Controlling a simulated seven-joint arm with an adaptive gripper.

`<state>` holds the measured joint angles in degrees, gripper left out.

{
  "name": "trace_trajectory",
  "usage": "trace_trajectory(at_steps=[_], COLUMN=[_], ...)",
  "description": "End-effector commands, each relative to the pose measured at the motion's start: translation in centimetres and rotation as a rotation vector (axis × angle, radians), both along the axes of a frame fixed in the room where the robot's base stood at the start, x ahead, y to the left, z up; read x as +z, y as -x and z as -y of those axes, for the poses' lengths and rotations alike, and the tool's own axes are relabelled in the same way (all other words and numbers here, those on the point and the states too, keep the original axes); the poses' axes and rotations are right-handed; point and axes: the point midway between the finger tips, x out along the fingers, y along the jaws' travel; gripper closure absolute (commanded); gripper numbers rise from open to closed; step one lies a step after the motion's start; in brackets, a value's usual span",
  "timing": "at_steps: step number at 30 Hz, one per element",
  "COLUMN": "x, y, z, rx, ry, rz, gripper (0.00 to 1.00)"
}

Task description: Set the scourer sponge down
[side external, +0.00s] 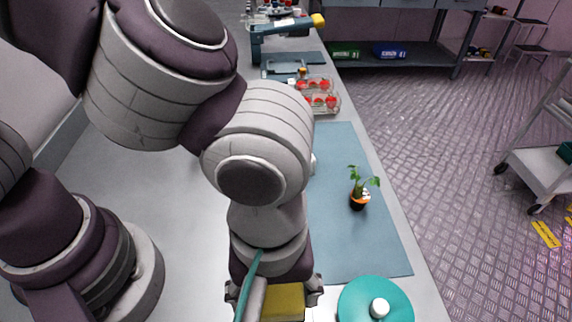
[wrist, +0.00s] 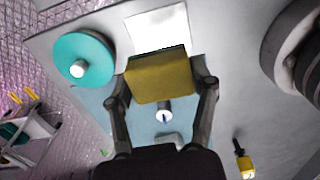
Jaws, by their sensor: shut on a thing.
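The scourer sponge (wrist: 160,77) is a yellow-olive block. In the wrist view it sits between the two fingers of my gripper (wrist: 163,88), which is shut on its sides. In the side view the sponge (side external: 283,303) shows at the bottom edge, between the fingers of my gripper (side external: 275,293), partly cut off by the frame. In the wrist view a white square (wrist: 158,28) lies on the table just beyond the sponge, which overlaps its near edge. I cannot tell how high the sponge is above the table.
A teal disc with a white knob (side external: 362,292) stands right of the sponge. A blue mat (side external: 335,240) holds a potted plant (side external: 359,200). Strawberry trays (side external: 322,111) are farther back. The wrist view shows a white cylinder (wrist: 165,104) and a small yellow-ended tool (wrist: 246,168).

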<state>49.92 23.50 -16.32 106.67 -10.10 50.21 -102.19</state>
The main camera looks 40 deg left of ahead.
Motion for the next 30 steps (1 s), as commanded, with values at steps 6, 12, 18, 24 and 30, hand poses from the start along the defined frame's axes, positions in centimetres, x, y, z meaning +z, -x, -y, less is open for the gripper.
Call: trace_trajectory(at_steps=[6, 12, 18, 24, 30], x=[-4.1, -7.8, -9.7, -9.7, -9.9], y=[0.1, 0.1, 0.0, 0.0, -0.1], z=[-0.1, -0.2, -0.1, 0.0, 0.0], rx=[-0.001, 0.000, 0.000, 0.000, -0.001], ry=[-0.008, -0.007, -0.001, -0.001, 0.000], rz=[-0.005, -0.004, -0.001, -0.001, 0.000], gripper=[0.61, 0.61, 0.61, 0.61, 0.31])
